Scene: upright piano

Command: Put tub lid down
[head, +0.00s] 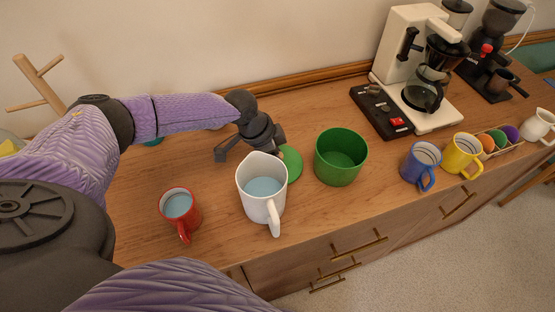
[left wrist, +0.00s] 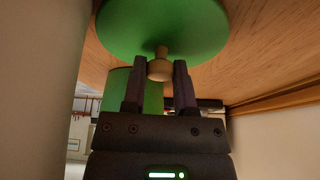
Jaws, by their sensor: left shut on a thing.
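The green round tub lid (head: 291,163) is beside the open green tub (head: 341,157), partly hidden behind the white pitcher (head: 262,190). My left gripper (head: 255,143) is behind the pitcher. In the left wrist view, my left gripper (left wrist: 160,68) is shut on the lid's small wooden knob (left wrist: 160,70), and the lid's green disc (left wrist: 165,28) lies beyond the fingertips, close to the wooden counter. I cannot tell whether the lid touches the counter. The tub stands upright with no lid on it. My right gripper is not in view.
A red mug (head: 178,208) with bluish liquid stands left of the pitcher. Blue (head: 420,162) and yellow (head: 461,154) mugs stand right of the tub. A coffee maker (head: 410,60) stands at the back right. The counter's front edge runs close below the pitcher.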

